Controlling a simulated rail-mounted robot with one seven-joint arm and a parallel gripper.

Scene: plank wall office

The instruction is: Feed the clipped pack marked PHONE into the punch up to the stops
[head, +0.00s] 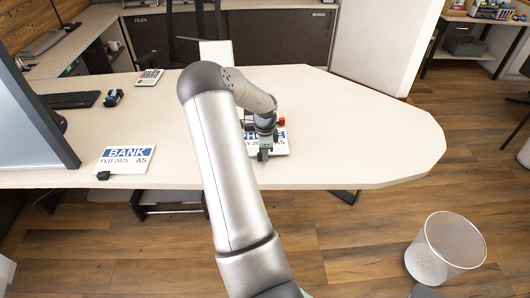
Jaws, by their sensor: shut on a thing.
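The pack marked PHONE (281,146) is a white sheet stack with a blue title band, near the front edge of the desk. Its left part and some lettering are hidden by my arm. My gripper (264,147) points down at this pack and is shut on it near its front edge, where a dark block shows that may be the clip. A dark object with a red part (281,121) shows just behind the pack. It may be the punch, but my wrist hides most of it. I cannot tell whether the pack touches it.
A pack marked BANK (126,160) with a black clip (103,176) lies at the left front edge. A monitor (35,110), keyboard (75,100), small black device (114,97) and calculator (149,77) stand at left. The desk's right side (370,140) is clear. A wastebasket (445,249) stands on the floor.

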